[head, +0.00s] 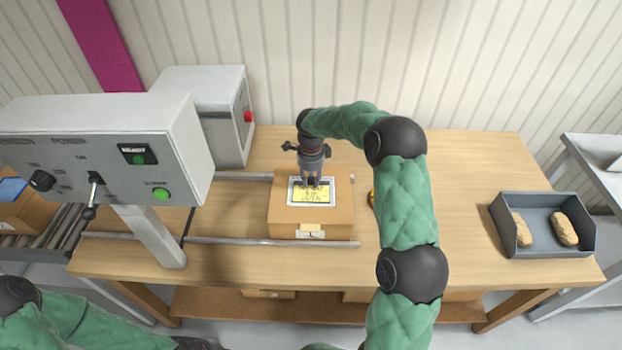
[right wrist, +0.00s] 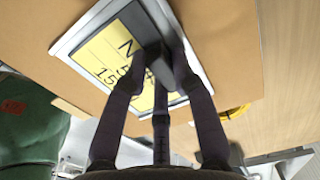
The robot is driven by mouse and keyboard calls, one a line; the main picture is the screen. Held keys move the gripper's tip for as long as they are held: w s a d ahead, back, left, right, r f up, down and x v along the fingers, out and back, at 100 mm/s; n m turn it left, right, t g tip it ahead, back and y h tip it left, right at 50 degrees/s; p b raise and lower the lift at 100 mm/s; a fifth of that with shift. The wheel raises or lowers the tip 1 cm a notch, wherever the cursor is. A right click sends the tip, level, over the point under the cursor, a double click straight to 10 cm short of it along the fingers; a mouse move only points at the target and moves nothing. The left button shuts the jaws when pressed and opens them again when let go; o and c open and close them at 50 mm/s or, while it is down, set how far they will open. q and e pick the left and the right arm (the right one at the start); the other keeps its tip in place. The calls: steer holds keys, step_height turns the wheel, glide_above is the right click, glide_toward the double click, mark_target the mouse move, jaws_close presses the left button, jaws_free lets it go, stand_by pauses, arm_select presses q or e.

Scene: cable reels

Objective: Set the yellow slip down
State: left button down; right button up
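The yellow slip (head: 312,197) with black writing lies flat within a pale frame (head: 293,190) on top of a brown cardboard box (head: 312,224). Contact is unclear. My left arm shows at lower left; only a dark bit of its end (head: 200,343) shows.
A grey control box (head: 90,150) on a post stands at left, before a pale cabinet (head: 215,105). Metal rails (head: 270,241) run along the wooden table (head: 460,180). A dark tray (head: 545,245) with two tan lumps is at right. A yellow round thing (right wrist: 235,112) lies beside the box.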

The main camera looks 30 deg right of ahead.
mark_target(311, 180)
steer(key=o, duration=0.4)
steer(key=shift+c, duration=0.2)
steer(key=shift+r, duration=0.2)
step_height(311, 180, up, 12)
steer(key=p, duration=0.1)
steer(key=shift+p, duration=0.3)
